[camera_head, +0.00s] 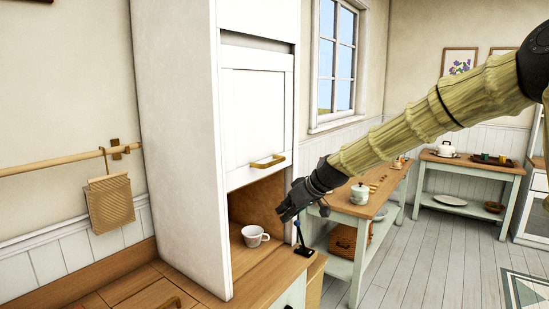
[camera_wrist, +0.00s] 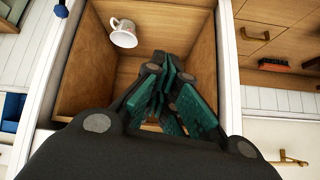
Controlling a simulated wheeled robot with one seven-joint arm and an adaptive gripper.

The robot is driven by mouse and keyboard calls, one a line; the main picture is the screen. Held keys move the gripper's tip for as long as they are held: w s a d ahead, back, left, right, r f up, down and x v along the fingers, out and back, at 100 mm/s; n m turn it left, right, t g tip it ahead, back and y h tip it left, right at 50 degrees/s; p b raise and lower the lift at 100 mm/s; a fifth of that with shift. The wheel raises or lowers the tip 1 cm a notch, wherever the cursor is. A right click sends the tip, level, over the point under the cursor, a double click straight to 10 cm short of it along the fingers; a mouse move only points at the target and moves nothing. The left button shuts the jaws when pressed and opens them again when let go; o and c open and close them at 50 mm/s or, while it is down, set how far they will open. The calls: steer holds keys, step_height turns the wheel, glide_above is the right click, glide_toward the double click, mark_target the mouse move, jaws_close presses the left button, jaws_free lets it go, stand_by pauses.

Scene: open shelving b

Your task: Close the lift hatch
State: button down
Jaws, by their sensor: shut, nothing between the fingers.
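The lift hatch (camera_head: 257,110) is a white panel on the front of the tall white cabinet in the head view. It is partly raised, with its brass bar handle (camera_head: 267,161) near the lower edge and an open wood-lined compartment (camera_head: 262,203) below. My gripper (camera_head: 284,213) is shut and empty, in front of the opening, lower than the handle and to its right, apart from it. In the wrist view the dark green fingers (camera_wrist: 172,92) are together before the wooden interior (camera_wrist: 85,75). The hatch panel cannot be made out surely there.
A white cup (camera_head: 255,236) stands inside the compartment; it also shows in the wrist view (camera_wrist: 123,33). A small dark and blue object (camera_head: 304,250) is on the counter beside the opening. A side table (camera_head: 362,208) with a white pot (camera_head: 360,194) stands behind my gripper.

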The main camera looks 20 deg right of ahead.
steer(key=d+r+n+t+y+p, duration=0.1)
steer(key=d+r+p, duration=0.1)
steer(key=r, duration=1.2)
steer(key=d+r+n+t+y+p, duration=0.1)
steer(key=d+r+n, duration=0.1)
steer(key=r, duration=1.1)
steer(key=w+a+f+p, duration=0.5)
steer(key=w+f+p, duration=0.1)
steer(key=f, duration=0.3)
steer(key=shift+w+a+f, duration=0.2)
